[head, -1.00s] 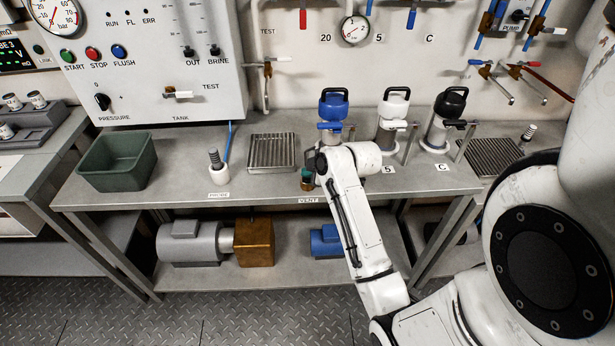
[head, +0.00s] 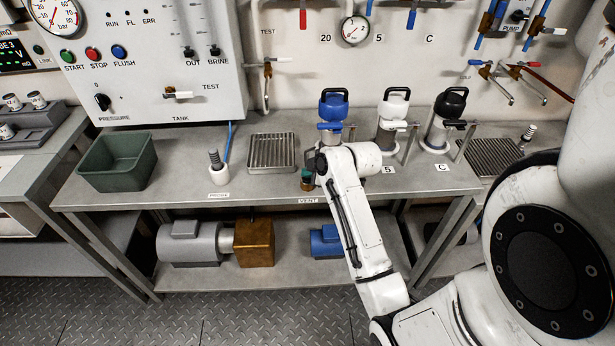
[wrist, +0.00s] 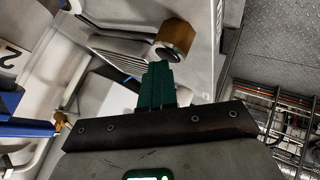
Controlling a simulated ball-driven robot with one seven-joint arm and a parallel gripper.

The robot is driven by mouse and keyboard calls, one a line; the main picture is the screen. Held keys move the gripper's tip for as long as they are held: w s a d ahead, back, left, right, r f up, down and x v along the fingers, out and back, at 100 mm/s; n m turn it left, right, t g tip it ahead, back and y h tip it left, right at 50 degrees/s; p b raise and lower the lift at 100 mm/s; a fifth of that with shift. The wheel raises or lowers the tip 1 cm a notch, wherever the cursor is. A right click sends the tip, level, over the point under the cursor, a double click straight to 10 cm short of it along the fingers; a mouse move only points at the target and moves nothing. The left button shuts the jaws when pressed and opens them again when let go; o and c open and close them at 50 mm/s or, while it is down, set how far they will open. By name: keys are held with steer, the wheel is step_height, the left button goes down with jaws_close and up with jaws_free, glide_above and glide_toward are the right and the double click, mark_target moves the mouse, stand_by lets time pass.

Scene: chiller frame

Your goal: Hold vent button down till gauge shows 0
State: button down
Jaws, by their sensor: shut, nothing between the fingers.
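The vent button's brass body (head: 307,185) stands at the bench's front edge, behind the VENT label (head: 308,201). It also shows in the wrist view as a brass cylinder (wrist: 176,36) just past my fingertips. My gripper (head: 306,174) has dark green fingers, which show shut together and empty in the wrist view (wrist: 158,72). They are at the top of the brass body; I cannot tell whether they press the button. A small round wall gauge (head: 354,30) hangs between the 20 and 5 labels. Its needle is too small to read surely.
A grated tray (head: 271,153), a white post with a spring top (head: 216,166) and a green bin (head: 118,163) stand left of my gripper. Blue-topped (head: 333,104), white-topped (head: 393,107) and black-topped (head: 448,110) vessels stand behind and to the right. A larger gauge (head: 57,15) sits upper left.

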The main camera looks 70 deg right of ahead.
mark_target(309, 180)
stand_by(0.8)
steer(key=shift+r+p, duration=0.85)
step_height(309, 180, up, 5)
steer(key=p, duration=0.4)
steer(key=shift+p, duration=0.3)
